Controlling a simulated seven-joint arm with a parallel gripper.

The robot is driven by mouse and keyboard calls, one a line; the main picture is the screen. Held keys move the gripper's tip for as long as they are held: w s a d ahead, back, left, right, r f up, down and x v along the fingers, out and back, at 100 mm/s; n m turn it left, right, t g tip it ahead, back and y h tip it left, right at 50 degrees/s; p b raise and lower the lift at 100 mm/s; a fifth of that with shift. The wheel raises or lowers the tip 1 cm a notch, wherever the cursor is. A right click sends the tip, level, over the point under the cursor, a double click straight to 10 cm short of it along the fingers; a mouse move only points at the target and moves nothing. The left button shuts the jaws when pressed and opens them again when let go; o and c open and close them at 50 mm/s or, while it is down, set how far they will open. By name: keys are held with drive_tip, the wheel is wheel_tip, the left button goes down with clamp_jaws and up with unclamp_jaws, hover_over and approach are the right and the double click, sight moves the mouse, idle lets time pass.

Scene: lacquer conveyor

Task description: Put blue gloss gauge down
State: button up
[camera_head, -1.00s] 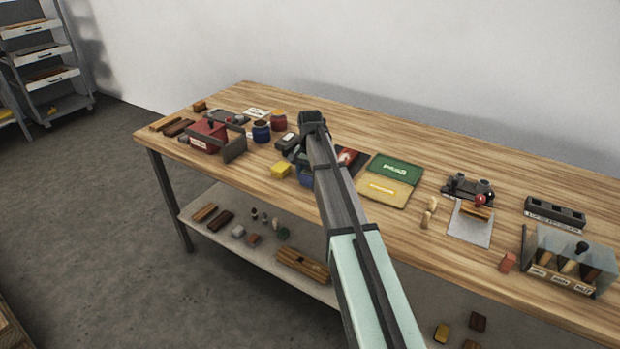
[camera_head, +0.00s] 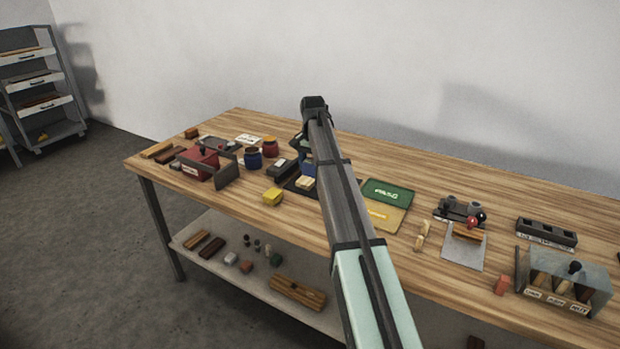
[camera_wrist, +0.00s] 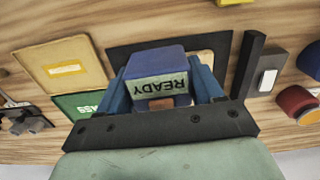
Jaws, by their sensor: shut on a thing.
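The blue gloss gauge (camera_wrist: 153,66) is a blue block with a pale label reading READY, upside down in the wrist view. My gripper (camera_wrist: 162,88) is shut on it, with a blue finger at each side. The gauge is in front of a dark mat (camera_wrist: 121,53); I cannot tell whether it touches it. In the head view my arm hides most of the gripper, and a patch of blue (camera_head: 307,167) shows left of the arm, by the dark mat (camera_head: 291,187). A tan block (camera_head: 305,183) lies on that mat.
A green and tan board (camera_head: 388,194) lies right of my arm. A dark block (camera_head: 283,168), a yellow block (camera_head: 272,197), and blue (camera_head: 253,158) and red (camera_head: 270,147) jars are to the left. A red box (camera_head: 200,161) stands farther left. Bare wood shows at the table's front.

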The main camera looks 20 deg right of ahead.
drive_tip(key=w+d+r, duration=0.2)
drive_tip(key=w+d, duration=0.1)
drive_tip(key=w, duration=0.9)
drive_tip(key=shift+f, duration=4.95)
drive_tip(key=shift+s, duration=0.1)
drive_tip(key=o, duration=1.3)
drive_tip(key=shift+f, duration=0.1)
wheel_tip(320, 180, up, 12)
drive_tip(key=shift+r, duration=0.15)
